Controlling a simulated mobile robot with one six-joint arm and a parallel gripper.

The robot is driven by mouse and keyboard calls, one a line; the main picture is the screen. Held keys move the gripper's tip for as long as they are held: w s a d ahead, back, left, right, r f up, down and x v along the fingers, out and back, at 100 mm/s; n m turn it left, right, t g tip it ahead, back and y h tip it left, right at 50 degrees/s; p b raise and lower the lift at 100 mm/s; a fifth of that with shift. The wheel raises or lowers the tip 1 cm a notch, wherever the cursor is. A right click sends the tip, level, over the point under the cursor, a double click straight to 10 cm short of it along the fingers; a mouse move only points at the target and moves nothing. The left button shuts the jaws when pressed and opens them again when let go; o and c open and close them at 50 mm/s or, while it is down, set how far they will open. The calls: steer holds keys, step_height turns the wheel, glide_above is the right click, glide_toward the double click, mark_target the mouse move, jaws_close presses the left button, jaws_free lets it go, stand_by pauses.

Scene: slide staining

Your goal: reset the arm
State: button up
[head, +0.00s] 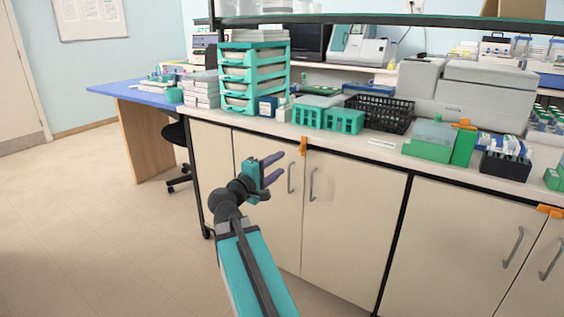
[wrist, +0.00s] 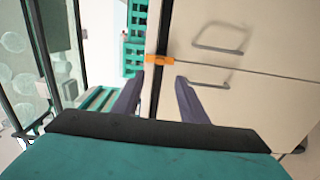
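My gripper (head: 273,170) is in the head view, in front of the cabinet doors below the bench top. Its two dark fingers stand apart with nothing between them. In the wrist view my gripper (wrist: 157,98) also shows open and empty, with cabinet doors and an orange clip beyond the fingertips. My arm reaches up from the bottom of the head view, with the gripper pointing to the right.
The white bench top (head: 345,146) holds green racks (head: 328,118), a black basket (head: 380,113), a teal drawer stack (head: 252,75) and a grey machine (head: 470,92). An orange clip (head: 303,146) sits on its front edge. Cabinet handles (head: 311,184) stick out nearby. Floor at left is clear.

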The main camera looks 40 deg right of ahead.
steer(key=shift+a+r, duration=0.1)
steer(key=shift+a, duration=0.1)
stand_by(0.5)
steer(key=w+a+f+n+y+p, duration=0.35)
steer(key=a+f+p, duration=0.5)
steer(key=f, duration=0.35)
steer(key=s+a+f+g+y+p, duration=0.1)
steer(key=s+a+f+y+p, duration=0.2)
steer(key=f, duration=0.4)
steer(key=s+a+f+p, duration=0.2)
steer(key=a+f+p, duration=0.2)
steer(key=f, duration=0.4)
steer(key=s+a+f+m+g+y+p, duration=0.1)
steer(key=s+a+f+g+y+p, duration=0.15)
steer(key=s+a+f, duration=0.55)
steer(key=s+a+f+m+g+y+p, duration=0.1)
steer(key=s+a+f+g+y+p, duration=0.2)
steer(key=s+f, duration=0.45)
steer(key=s+a+f+m+g+y+p, duration=0.1)
steer(key=s+a+f+m+g+y, duration=0.1)
steer(key=s+a, duration=1.2)
steer(key=m+g+y, duration=0.1)
steer(key=m+y, duration=0.1)
steer(key=y, duration=0.1)
steer(key=shift+a+f, duration=0.2)
steer(key=shift+f, duration=0.2)
